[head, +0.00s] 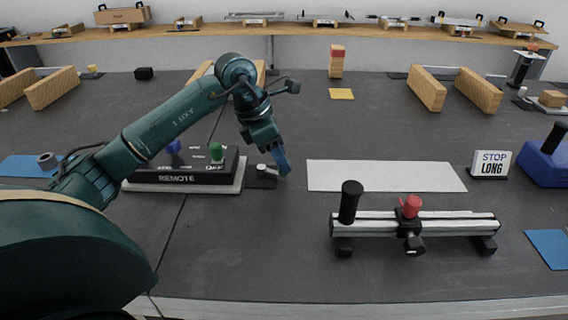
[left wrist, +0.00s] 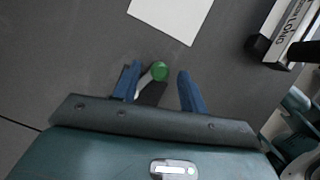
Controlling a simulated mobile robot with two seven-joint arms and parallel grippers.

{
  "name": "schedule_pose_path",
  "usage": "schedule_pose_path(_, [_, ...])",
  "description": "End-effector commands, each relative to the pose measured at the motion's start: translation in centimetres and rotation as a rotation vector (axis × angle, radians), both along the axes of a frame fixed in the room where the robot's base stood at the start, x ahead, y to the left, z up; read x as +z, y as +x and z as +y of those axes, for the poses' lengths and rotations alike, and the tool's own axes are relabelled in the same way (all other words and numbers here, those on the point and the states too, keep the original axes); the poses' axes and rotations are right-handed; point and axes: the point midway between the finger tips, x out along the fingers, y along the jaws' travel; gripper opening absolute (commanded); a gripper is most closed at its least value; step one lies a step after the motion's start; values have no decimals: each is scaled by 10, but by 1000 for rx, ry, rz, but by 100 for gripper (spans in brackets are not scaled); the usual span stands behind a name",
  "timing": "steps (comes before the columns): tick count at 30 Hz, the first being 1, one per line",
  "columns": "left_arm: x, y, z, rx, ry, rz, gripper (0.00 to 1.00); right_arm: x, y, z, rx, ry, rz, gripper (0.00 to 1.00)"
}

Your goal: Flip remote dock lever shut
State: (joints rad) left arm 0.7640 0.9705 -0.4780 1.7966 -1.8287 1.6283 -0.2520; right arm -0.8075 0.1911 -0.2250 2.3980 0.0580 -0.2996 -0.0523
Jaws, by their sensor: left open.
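The black remote dock box (head: 185,172), marked REMOTE, sits on a pale base left of centre in the head view, with a blue knob and a green knob on top. At its right end is a small dark plate with a metal lever part (head: 263,171). My left gripper (head: 283,163) is over that plate, pointing down. In the left wrist view my left gripper (left wrist: 160,88) is open, its blue fingers on either side of a pale lever with a round green end (left wrist: 159,70). I cannot tell whether a finger touches it. My right gripper is not in view.
A white sheet (head: 385,176) lies right of the gripper. A silver rail (head: 440,226) with a black handle and red knob stands in front. A STOP LONG sign (head: 491,164) and a blue block (head: 545,164) are further right. Wooden blocks stand behind.

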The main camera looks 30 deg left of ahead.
Motion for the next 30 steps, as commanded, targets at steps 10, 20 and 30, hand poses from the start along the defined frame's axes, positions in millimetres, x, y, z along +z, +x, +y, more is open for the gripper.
schedule_pose_path(10, [-24, 7, -7, -1, -1, 0, 43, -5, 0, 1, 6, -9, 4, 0])
schedule_pose_path(20, [-24, 7, -7, 0, -1, 1, 33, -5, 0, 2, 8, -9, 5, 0])
schedule_pose_path(30, [-24, 7, -7, 0, -1, 1, 5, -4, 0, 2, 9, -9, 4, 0])
